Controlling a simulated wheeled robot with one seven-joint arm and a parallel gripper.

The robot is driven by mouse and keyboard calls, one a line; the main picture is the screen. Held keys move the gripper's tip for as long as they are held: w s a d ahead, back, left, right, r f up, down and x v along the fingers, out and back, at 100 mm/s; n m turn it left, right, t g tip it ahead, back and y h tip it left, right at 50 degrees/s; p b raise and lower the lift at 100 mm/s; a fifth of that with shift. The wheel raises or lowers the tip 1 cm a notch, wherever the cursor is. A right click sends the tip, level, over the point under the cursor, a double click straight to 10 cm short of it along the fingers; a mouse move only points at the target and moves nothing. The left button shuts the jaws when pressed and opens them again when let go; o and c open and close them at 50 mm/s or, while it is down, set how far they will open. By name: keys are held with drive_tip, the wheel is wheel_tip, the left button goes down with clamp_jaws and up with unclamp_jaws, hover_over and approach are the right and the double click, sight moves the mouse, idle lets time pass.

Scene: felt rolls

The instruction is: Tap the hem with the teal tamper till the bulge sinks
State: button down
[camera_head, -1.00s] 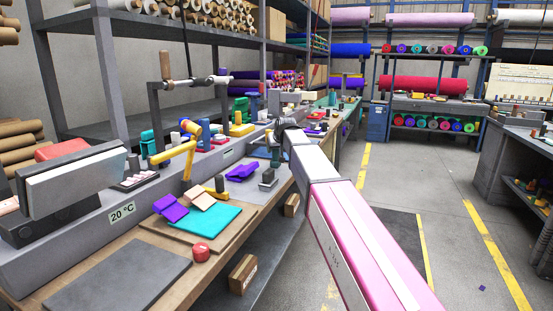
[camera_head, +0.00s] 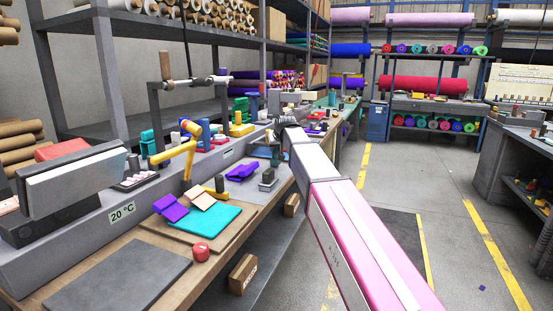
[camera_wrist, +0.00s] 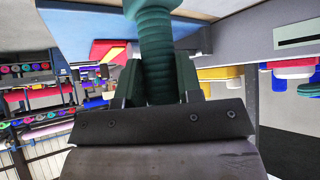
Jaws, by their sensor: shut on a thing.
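My gripper (camera_wrist: 160,85) is shut on the dark teal ribbed handle of the tamper (camera_wrist: 156,45) in the wrist view. The handle stands between the two dark fingers and runs out of the top of the picture, so its far end is hidden. In the head view my gripper (camera_head: 276,143) is small and dark over the far part of the workbench. A blue surface (camera_wrist: 85,22) lies beyond the handle in the wrist view. I cannot make out the hem or its bulge, nor whether the tamper touches anything.
On the bench (camera_head: 140,229) lie a teal felt sheet (camera_head: 207,223), a folded purple piece (camera_head: 241,172), a dark grey mat (camera_head: 118,277) and a red round thing (camera_head: 201,252). A yellow tool (camera_head: 175,153) stands at the back edge.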

drive_tip(key=shift+r, duration=1.55)
